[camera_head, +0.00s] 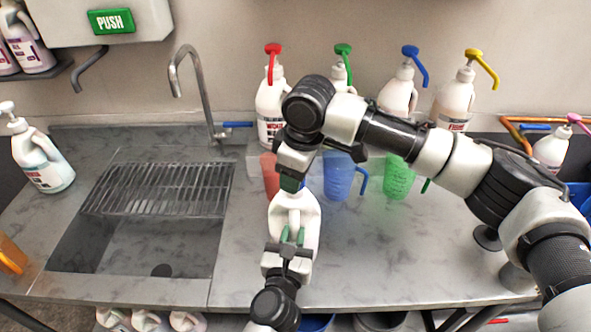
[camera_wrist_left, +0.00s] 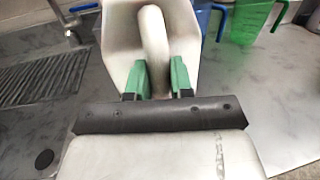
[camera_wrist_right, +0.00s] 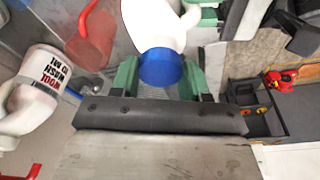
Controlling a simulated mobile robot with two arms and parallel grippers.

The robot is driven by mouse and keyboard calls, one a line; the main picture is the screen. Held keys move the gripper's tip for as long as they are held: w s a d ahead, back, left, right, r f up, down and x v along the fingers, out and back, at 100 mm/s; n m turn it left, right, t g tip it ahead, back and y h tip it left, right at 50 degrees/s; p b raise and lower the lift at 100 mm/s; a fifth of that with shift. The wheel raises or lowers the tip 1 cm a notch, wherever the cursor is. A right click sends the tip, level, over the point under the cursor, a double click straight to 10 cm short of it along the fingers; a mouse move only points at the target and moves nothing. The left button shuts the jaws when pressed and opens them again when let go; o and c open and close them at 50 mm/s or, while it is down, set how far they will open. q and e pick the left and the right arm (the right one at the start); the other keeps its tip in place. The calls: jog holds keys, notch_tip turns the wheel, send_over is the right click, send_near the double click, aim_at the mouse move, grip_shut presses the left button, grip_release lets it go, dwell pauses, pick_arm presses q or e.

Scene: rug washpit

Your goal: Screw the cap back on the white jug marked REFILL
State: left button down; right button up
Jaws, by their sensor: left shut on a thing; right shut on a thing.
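The white jug (camera_head: 308,222) stands on the counter right of the sink; its REFILL marking does not show. My left gripper (camera_head: 291,236) is shut on the jug's handle, and in the left wrist view the handle (camera_wrist_left: 154,45) runs between its green fingers. My right gripper (camera_head: 291,184) is over the jug's neck. In the right wrist view its fingers are shut on the blue cap (camera_wrist_right: 160,68), which sits at the mouth of the jug (camera_wrist_right: 154,24). I cannot tell how far the cap is threaded. The head view hides the cap behind the gripper.
Red (camera_head: 269,174), blue (camera_head: 338,177) and green (camera_head: 397,178) pitchers stand close behind the jug. Several pump bottles line the wall, one with a red pump (camera_head: 272,50). A sink with a rack (camera_head: 158,188) is at left. The counter (camera_head: 420,245) right of the jug is clear.

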jog(key=shift+f, duration=0.6)
dwell(0.4)
